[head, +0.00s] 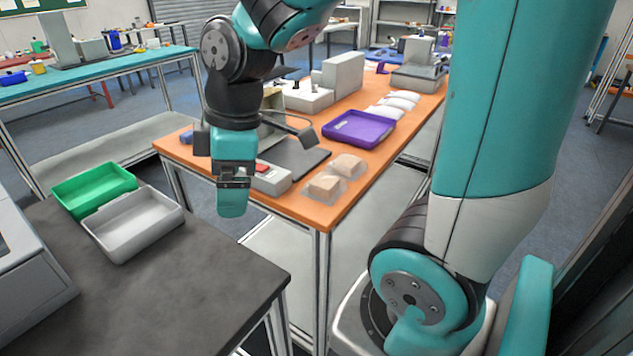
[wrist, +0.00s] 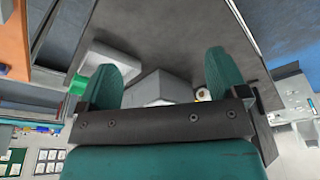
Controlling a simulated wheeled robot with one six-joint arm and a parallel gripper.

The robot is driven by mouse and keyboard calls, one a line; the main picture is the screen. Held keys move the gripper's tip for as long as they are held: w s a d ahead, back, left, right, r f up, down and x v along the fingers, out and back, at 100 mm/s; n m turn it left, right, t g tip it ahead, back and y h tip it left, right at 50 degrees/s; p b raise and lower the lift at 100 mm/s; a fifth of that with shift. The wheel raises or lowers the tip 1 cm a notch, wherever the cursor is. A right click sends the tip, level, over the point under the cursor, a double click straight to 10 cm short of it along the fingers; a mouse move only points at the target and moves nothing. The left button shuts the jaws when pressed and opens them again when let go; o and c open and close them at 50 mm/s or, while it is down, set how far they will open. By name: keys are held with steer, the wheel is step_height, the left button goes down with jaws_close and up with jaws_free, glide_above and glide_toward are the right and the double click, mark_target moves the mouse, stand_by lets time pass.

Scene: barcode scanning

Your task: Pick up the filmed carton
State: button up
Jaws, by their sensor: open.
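A tan carton (head: 325,186) in clear, shiny film lies on the near end of the orange table, close to its front edge. A second tan item (head: 347,165), also in clear film, lies just behind it. My gripper (head: 232,205) hangs to the left of both, near the table's left front edge and well apart from them. In the wrist view my gripper (wrist: 162,78) has its two teal fingers wide apart with nothing held between them. The filmed carton does not show in the wrist view.
A purple tray (head: 359,129), white pouches (head: 391,105) and a grey device with a red top (head: 270,178) are on the orange table. The dark table (head: 210,285) holds a green tray (head: 93,188) and a grey tray (head: 134,224); its right part is clear.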

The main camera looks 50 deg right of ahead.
steer(key=w+d+n+h+p, duration=0.2)
steer(key=w+d+n, duration=0.15)
steer(key=d, duration=0.75)
steer(key=n+g+h+p, duration=0.1)
steer(key=n+h, duration=0.1)
steer(key=n, duration=0.2)
glide_toward(324, 180)
steer(key=f, duration=0.2)
steer(key=f+p, duration=0.1)
steer(key=f, duration=0.1)
steer(key=shift+d, duration=0.35)
steer(key=shift+d+f+p, duration=0.2)
steer(key=shift+f+p, duration=0.2)
steer(key=shift+f, duration=1.15)
steer(key=shift+d+f+p, duration=0.25)
steer(key=shift+f+p, duration=0.1)
steer(key=shift+f, duration=1.25)
steer(key=shift+w, duration=0.1)
steer(key=c, duration=1.1)
